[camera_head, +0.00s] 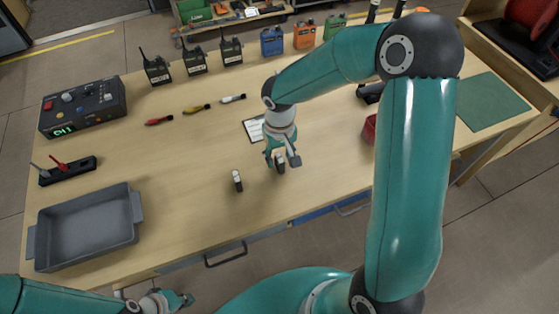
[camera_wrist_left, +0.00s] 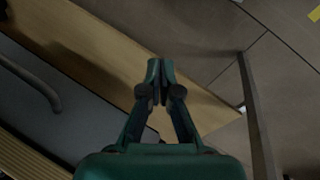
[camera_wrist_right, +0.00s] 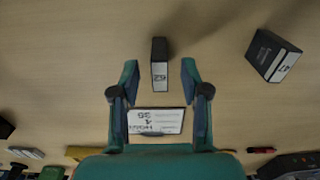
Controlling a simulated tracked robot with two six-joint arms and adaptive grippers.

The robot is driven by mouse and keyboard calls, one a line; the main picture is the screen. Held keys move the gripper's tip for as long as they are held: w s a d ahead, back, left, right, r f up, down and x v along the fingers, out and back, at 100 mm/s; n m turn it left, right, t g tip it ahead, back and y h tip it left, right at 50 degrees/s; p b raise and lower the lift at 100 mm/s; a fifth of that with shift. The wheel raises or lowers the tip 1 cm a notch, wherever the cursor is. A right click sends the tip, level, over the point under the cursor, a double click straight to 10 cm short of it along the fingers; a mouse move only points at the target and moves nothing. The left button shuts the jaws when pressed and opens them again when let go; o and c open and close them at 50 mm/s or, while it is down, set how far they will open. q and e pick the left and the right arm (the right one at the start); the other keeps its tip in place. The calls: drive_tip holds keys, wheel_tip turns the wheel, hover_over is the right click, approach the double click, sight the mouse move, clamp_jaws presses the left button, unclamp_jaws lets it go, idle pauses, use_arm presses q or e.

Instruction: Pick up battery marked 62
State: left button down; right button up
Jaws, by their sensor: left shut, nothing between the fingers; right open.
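The battery marked 62 (camera_wrist_right: 160,65) is a small dark block with a white label. It stands on the wooden table (camera_head: 190,155), ahead of and between the spread fingertips of my right gripper (camera_wrist_right: 160,70). In the head view the same battery (camera_head: 280,166) is partly hidden by my right gripper (camera_head: 281,159). My right gripper is open, with a gap on each side of the battery. A second dark battery (camera_wrist_right: 272,55) with a white end label stands to the right; the head view shows it left of the gripper (camera_head: 237,181). My left gripper (camera_head: 184,299) is shut and empty, off the table's front edge.
A white card (camera_wrist_right: 155,121) lies under my right gripper. A grey tray (camera_head: 135,208) is at the table's front left, a control box (camera_head: 82,105) behind it. Several radios (camera_head: 193,59) line the back edge. Markers (camera_head: 196,109) lie mid-table. A red container (camera_head: 369,129) stands right.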

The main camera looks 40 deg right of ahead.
wheel_tip(320, 180, down, 2)
drive_tip(key=shift+f, duration=0.15)
clamp_jaws()
drive_tip(key=shift+r, duration=0.2)
